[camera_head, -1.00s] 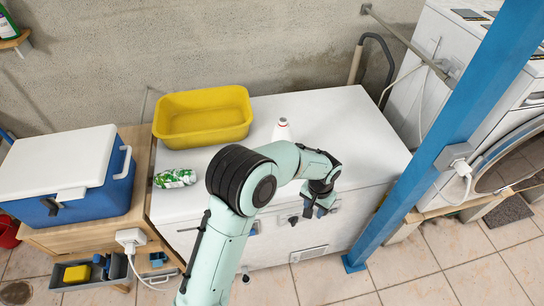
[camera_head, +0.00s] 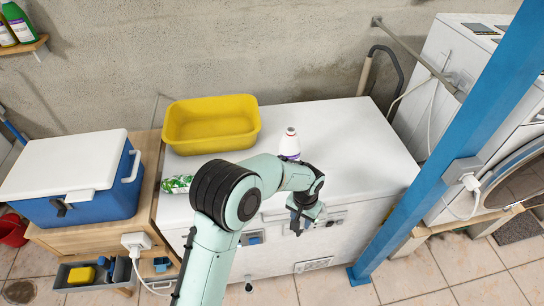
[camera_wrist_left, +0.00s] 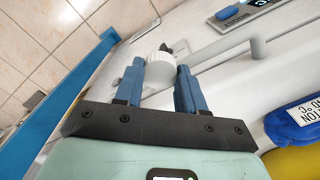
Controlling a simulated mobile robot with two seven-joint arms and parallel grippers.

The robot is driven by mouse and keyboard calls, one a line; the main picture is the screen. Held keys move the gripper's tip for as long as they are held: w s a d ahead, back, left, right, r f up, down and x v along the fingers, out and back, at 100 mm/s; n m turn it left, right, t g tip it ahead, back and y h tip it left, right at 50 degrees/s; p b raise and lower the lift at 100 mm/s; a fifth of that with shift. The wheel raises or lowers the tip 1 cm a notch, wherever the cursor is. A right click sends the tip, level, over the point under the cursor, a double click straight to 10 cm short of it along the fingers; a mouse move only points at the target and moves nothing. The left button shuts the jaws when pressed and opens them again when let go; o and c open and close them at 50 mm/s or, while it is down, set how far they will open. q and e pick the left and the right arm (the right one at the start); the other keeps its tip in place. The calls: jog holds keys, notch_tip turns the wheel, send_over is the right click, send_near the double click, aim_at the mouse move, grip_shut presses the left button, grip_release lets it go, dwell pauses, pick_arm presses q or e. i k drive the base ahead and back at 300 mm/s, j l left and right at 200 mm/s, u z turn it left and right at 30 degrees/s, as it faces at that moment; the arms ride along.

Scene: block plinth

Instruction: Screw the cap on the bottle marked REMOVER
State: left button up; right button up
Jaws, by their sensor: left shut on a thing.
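A white bottle with a purple band (camera_head: 290,145) stands upright on the white chest top, behind my left forearm. Its lettering is too small to read, and its lower part is partly hidden. My left gripper (camera_head: 304,220) is in front of the chest's front face, below and slightly right of the bottle, apart from it. In the left wrist view, its blue fingers (camera_wrist_left: 158,85) are shut on a small white ridged cap (camera_wrist_left: 160,67) with a dark bit at its far side. The cap cannot be made out in the head view. My right gripper is not in view.
The white chest (camera_head: 365,150) has free top to the bottle's right. A yellow basin (camera_head: 211,125) stands behind left; a green-white crumpled thing (camera_head: 177,184) lies by my arm. A blue cooler (camera_head: 90,205) is left, a blue post (camera_head: 450,140) right.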

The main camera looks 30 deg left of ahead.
aim_at(290, 145)
jog(key=u, duration=2.45)
jog(key=k+l, duration=0.2)
jog(key=k, duration=0.2)
jog(key=k+l, duration=0.25)
jog(key=k, duration=0.15)
